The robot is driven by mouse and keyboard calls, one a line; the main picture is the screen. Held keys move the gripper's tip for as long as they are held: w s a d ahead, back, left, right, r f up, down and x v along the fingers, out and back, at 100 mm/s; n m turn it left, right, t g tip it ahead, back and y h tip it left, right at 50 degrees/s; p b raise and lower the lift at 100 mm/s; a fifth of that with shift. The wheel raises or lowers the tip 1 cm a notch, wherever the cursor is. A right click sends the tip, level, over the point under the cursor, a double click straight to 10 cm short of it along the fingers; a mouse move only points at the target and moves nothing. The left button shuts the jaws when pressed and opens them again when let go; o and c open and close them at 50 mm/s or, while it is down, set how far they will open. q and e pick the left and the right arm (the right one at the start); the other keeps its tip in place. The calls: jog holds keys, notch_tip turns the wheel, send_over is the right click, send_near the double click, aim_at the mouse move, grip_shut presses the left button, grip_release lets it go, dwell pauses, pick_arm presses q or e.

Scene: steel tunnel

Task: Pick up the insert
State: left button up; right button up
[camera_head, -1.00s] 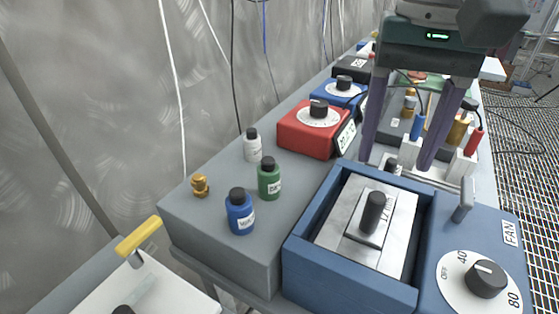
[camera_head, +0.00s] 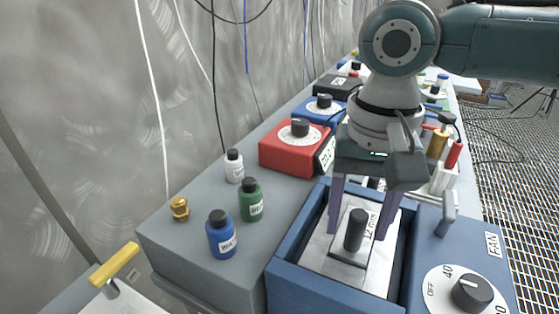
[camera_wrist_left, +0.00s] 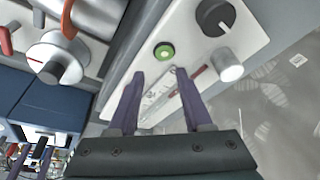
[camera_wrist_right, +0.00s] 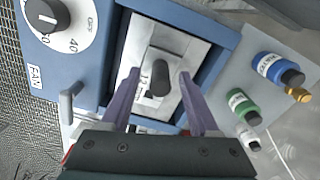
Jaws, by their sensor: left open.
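The insert (camera_head: 345,262) is a silver metal block with a black upright knob and a "12 mm" marking. It sits inside the blue open-topped box (camera_head: 335,290) of the fan unit. My right gripper (camera_head: 357,232) is over the insert, its two purple fingers spread on either side of the black knob, apart from it. In the right wrist view the knob (camera_wrist_right: 160,78) shows between and just beyond the open fingertips. My left gripper (camera_wrist_left: 158,80) is open and empty above a pale panel with a green button; it is not seen in the head view.
The fan dial (camera_head: 471,293) and a metal lever (camera_head: 449,212) stand right of the box. Blue (camera_head: 221,235), green (camera_head: 251,200) and white (camera_head: 234,166) bottles stand left. A red dial box (camera_head: 293,149) is behind. Bare grey bench lies between bottles and box.

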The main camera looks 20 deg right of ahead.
grip_shut()
dwell(1.2)
